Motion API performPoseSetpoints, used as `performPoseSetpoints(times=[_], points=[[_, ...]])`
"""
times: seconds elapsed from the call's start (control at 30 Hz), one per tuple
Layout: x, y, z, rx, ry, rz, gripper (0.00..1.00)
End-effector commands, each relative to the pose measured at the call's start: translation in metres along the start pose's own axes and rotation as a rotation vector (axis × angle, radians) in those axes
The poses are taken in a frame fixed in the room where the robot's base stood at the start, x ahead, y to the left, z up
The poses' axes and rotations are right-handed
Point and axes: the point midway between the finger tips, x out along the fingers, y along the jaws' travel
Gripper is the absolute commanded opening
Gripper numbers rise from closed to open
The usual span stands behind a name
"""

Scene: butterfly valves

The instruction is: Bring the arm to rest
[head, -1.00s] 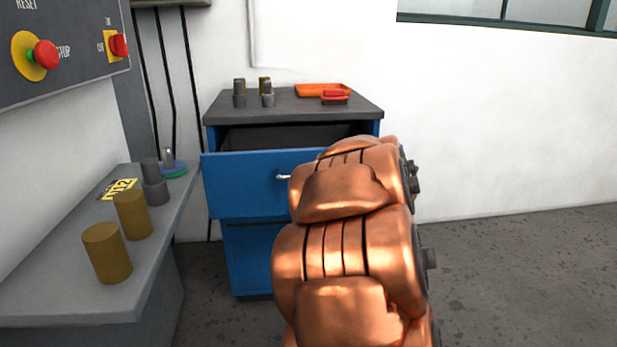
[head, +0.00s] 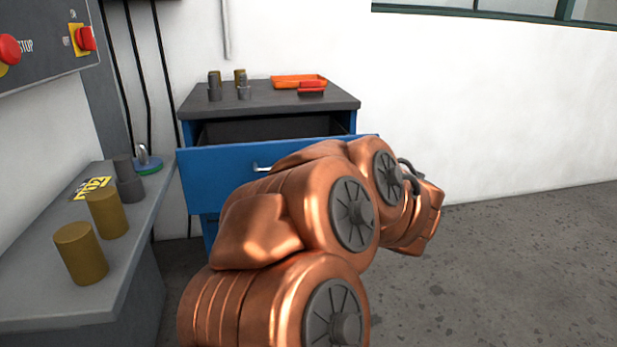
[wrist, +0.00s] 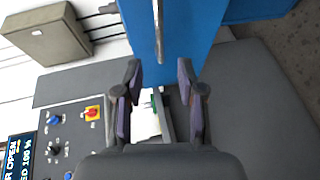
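My copper-coloured arm fills the middle of the head view, bent toward the right in front of the blue cabinet. My gripper (wrist: 160,98) shows in the wrist view with its two fingers spread apart and nothing between them. The blue drawer front (wrist: 180,30) with its metal handle is ahead of the fingers, apart from them. In the head view my arm links hide the fingertips. The drawer (head: 215,180) stands pulled out, and its handle (head: 262,168) is free of my gripper.
On the cabinet top (head: 265,98) are several small cylinders and an orange tray (head: 298,81). A grey bench (head: 40,265) at left holds brass cylinders (head: 80,252) and dark fittings (head: 128,180). A control panel (head: 50,45) hangs above. Floor at right (head: 530,260) is clear.

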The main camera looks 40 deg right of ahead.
Motion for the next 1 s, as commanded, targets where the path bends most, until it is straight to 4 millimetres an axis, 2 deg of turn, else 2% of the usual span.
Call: performPoseSetpoints(times=[0.53,0.63,0.77,1.0], points=[[0.000,0.000,0.000,-0.001,0.000,0.000,0.39],[0.000,0.005,0.000,0.001,-0.008,0.001,0.39],[0.001,0.030,0.002,0.017,-0.060,0.007,0.39],[-0.003,0.096,0.011,0.137,-0.262,0.024,0.39]])
